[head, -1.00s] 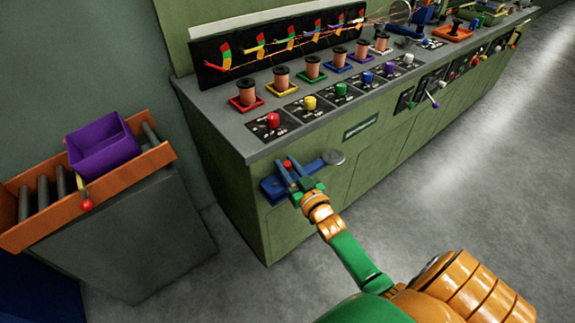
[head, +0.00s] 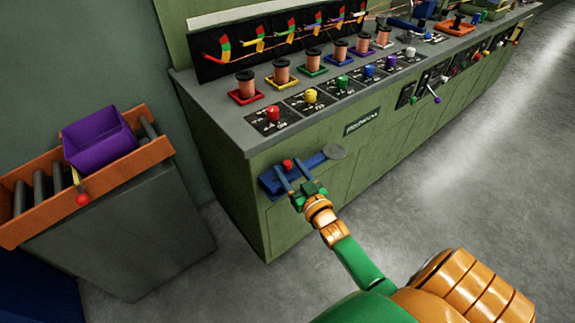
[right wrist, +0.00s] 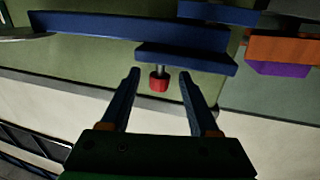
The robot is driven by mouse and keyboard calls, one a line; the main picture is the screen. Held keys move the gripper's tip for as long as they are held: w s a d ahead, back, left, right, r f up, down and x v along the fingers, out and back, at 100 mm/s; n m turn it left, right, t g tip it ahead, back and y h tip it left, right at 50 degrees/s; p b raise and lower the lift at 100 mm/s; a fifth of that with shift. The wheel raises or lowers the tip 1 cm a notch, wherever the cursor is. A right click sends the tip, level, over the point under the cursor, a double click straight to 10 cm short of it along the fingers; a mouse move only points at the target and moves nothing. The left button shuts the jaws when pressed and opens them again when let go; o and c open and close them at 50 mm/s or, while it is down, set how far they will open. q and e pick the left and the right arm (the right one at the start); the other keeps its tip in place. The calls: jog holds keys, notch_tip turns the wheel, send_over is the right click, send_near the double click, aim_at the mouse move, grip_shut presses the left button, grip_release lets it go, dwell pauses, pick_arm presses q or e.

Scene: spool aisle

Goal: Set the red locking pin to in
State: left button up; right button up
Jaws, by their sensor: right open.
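The red locking pin (head: 287,163) is a small red knob on a blue bracket (head: 268,182) fixed to the front of the green cabinet near its left end. In the right wrist view the red knob (right wrist: 158,84) hangs on a short grey shaft from the blue plate (right wrist: 190,58). My right gripper (head: 287,178) is open and empty in front of the bracket. In the right wrist view its two blue fingers (right wrist: 160,82) stand on either side of the knob, with gaps on both sides, apart from it. My left gripper is not in view.
A blue lever with a round grey end (head: 334,151) extends right from the bracket. The green cabinet (head: 228,170) carries spools and coloured knobs on top. An orange roller tray (head: 120,180) with a purple bin (head: 98,143) stands at left. The floor at right is clear.

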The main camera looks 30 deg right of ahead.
jog(key=s, duration=0.5)
jog(key=shift+s+a, duration=0.35)
jog(key=s+a+f+n+g+y+p, duration=0.1)
jog(key=s+a+f+g+p, duration=0.15)
jog(key=s+f+g, duration=0.6)
jog(key=s+a+f+n+g+y+p, duration=0.15)
jog(key=s+a+f, duration=0.3)
jog(key=f, duration=0.85)
jog(key=s+a+f+g+p, duration=0.1)
jog(key=s+f+g, duration=0.2)
jog(key=s, duration=0.7)
jog(key=s+a+f+n+g+p, duration=0.1)
jog(key=s+f+g, duration=0.2)
jog(key=s, duration=0.6)
jog(key=shift+s+a+g+p, duration=0.2)
jog(key=shift+s+g+p, duration=0.1)
jog(key=shift+s+g, duration=0.1)
jog(key=shift+w, duration=0.1)
